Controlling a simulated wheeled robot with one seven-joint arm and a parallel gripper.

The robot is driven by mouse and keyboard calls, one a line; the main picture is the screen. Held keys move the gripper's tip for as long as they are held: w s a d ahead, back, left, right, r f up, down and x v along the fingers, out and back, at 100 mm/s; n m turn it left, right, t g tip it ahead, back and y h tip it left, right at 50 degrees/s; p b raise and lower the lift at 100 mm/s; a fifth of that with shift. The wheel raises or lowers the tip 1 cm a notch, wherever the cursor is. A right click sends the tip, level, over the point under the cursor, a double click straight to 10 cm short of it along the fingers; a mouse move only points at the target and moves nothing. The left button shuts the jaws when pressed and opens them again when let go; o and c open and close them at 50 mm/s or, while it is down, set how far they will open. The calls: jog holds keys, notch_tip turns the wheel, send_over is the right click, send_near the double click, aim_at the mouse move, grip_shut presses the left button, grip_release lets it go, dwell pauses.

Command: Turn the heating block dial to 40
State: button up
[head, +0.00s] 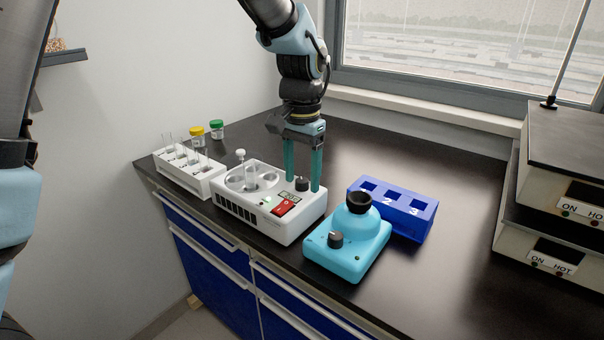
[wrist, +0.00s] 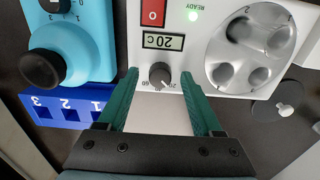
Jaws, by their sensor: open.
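The white heating block (head: 262,215) stands on the black bench. Its small dark dial (head: 302,183) is on the top, near the back right corner. In the wrist view the dial (wrist: 160,74) sits beside a display (wrist: 163,42) that reads 20C, upside down, with scale numbers such as 60 and 20 around it. My gripper (head: 304,186) points down over the block, its teal fingers open. In the wrist view the fingertips (wrist: 159,76) are on either side of the dial, with gaps visible. I cannot tell exactly how high the tips are relative to the dial.
A light blue mixer (head: 347,247) with its own knob stands close on the right, before a blue numbered rack (head: 408,215). A white tube rack (head: 190,172) is on the left, with yellow- and green-capped jars behind. Stacked hot plates (head: 550,225) are at far right.

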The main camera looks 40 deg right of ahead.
grip_shut()
dwell(0.6)
